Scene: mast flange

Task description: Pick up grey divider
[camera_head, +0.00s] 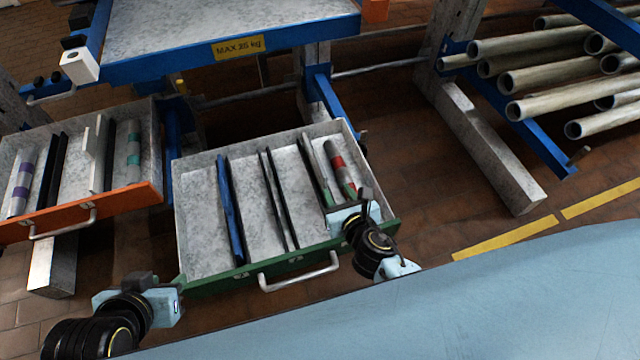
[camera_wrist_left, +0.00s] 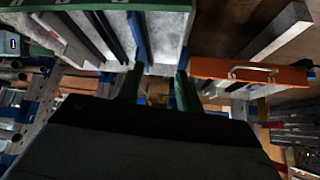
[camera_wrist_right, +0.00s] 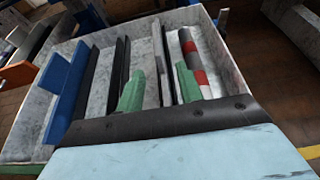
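A light grey upright divider (camera_head: 97,148) stands in the orange-fronted drawer at left. In the green-fronted drawer, thin grey-and-black upright strips (camera_head: 280,200) stand mid-drawer, and another grey strip (camera_head: 311,165) stands near the red-banded cylinder. I cannot tell which strips are dividers and which are slot walls. My right gripper (camera_wrist_right: 160,88) is open over the right part of the green-fronted drawer. Its green fingers stand either side of a thin dark-and-grey strip (camera_wrist_right: 160,55); contact is unclear. My left gripper (camera_wrist_left: 158,86) is open and empty, in front of the drawers.
A blue divider (camera_head: 230,210) stands at left in the green-fronted drawer (camera_head: 205,286). A red-banded cylinder (camera_head: 340,167) lies at its right. The orange-fronted drawer (camera_head: 140,197) holds purple- and teal-banded cylinders. Pipes (camera_head: 545,70) are stacked at far right.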

